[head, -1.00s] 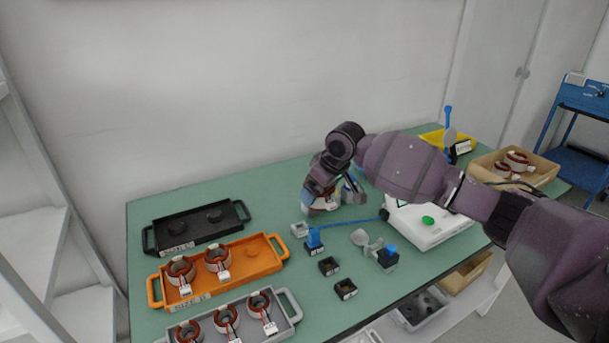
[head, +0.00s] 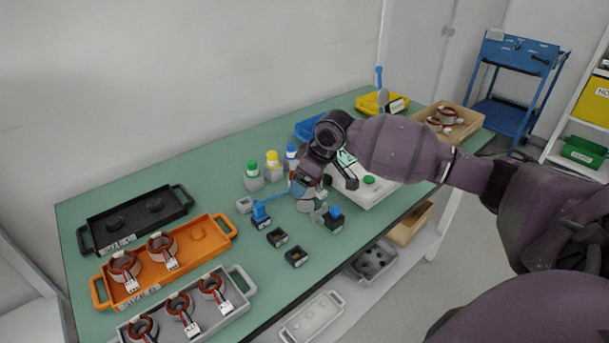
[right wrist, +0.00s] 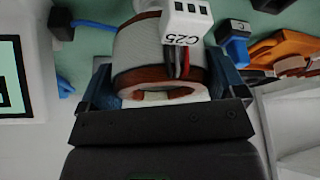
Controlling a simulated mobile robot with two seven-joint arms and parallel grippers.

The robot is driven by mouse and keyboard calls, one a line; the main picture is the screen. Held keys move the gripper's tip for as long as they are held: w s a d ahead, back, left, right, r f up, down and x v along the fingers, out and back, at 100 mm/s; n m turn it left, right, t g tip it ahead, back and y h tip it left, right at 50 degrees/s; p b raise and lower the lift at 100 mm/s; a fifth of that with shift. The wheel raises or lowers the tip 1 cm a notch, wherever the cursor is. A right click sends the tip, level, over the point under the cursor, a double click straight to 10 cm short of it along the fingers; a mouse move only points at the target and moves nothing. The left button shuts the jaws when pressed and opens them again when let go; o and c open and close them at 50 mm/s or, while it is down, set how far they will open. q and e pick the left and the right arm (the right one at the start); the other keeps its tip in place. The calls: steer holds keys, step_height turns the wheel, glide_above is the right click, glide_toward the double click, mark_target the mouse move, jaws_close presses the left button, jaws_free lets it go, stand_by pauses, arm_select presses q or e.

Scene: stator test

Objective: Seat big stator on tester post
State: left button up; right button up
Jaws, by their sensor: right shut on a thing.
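My right gripper (head: 312,192) is over the table by the white tester (head: 384,193), its arm coming in from the right. It is shut on a big stator (right wrist: 150,58), a pale ring with brown-red windings and a white connector marked C25. In the right wrist view the blue fingers clasp the stator from both sides. In the head view the stator (head: 308,204) is partly covered by the gripper. The tester has a green button (head: 369,180). I cannot make out the tester post; the arm and gripper hide part of the tester. My left gripper is out of view.
An orange tray (head: 205,252) and a grey tray (head: 240,283) hold stators at left; a black tray (head: 100,232) lies behind. Blue connectors (head: 260,213) and small dark boxes (head: 277,238) stand near the gripper. Capped bottles (head: 272,165) stand behind. A beige bin (head: 468,127) is far right.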

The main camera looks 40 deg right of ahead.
steer(key=shift+w+f, duration=0.1)
steer(key=shift+f, duration=0.25)
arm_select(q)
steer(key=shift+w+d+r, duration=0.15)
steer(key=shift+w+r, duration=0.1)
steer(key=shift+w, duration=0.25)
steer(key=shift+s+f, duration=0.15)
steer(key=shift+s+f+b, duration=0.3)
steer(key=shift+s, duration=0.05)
arm_select(e)
steer(key=shift+f, duration=0.45)
steer(key=shift+f, duration=0.25)
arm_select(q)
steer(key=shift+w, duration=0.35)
arm_select(e)
steer(key=shift+f, duration=0.45)
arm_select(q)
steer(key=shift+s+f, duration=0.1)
arm_select(e)
steer(key=shift+f, duration=0.25)
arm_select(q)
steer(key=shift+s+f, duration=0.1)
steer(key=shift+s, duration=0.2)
